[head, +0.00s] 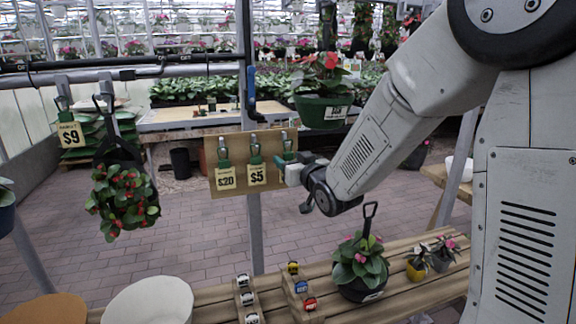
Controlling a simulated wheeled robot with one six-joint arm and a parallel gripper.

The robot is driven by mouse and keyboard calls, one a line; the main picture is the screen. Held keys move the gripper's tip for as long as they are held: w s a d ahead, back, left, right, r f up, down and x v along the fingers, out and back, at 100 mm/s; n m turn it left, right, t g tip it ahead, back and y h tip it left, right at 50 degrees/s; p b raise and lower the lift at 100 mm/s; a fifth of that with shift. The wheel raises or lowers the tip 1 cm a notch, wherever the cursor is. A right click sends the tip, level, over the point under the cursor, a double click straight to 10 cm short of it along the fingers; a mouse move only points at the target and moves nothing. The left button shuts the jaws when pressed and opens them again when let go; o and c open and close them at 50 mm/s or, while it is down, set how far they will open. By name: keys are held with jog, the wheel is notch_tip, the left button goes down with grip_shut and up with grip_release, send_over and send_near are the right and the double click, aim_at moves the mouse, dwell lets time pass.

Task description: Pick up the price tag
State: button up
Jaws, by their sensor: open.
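A wooden board (236,143) on a grey post holds cream price tags on green-topped metal clips. The $20 tag (226,180) hangs at the left and the $5 tag (257,176) in the middle. A third clip (287,144) shows at the right, and whatever hangs below it is hidden behind my gripper. My gripper (284,164) is open, in front of the board's right part, just right of the $5 tag. I cannot tell whether it touches anything. Another tag, marked $9 (70,133), hangs from the rail at the far left.
A hanging plant with red flowers (125,196) is at the left, and a green pot (322,110) hangs above my gripper. The slatted bench (215,300) below bears potted plants (358,266) and small labelled blocks (293,268). A white pot (150,299) stands at the front left.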

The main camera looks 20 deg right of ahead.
jog(key=shift+w+a, duration=0.1)
jog(key=shift+w, duration=0.7)
jog(key=c, duration=0.5)
jog(key=shift+r, duration=0.1)
